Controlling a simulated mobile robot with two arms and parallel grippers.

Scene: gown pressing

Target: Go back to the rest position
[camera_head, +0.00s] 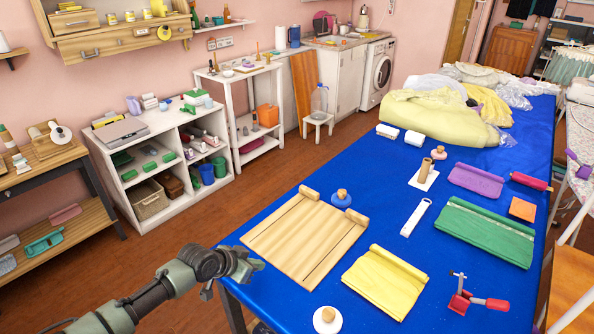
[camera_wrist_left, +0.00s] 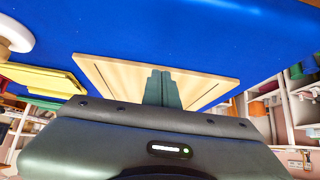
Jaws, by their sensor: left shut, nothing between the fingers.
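My left gripper (camera_head: 250,265) is at the near left edge of the blue table (camera_head: 393,181), beside the near corner of a wooden board (camera_head: 298,240). In the left wrist view its fingers (camera_wrist_left: 162,88) are shut together with nothing between them. The same board (camera_wrist_left: 120,74) shows behind the fingertips there. My left arm comes in from the lower left of the head view. My right gripper is in neither view.
A folded yellow cloth (camera_head: 385,281) and a white round item with a wooden knob (camera_head: 327,319) lie right of the gripper. A green cloth (camera_head: 484,232) lies farther right. White shelves (camera_head: 150,140) stand left, with open brown floor between.

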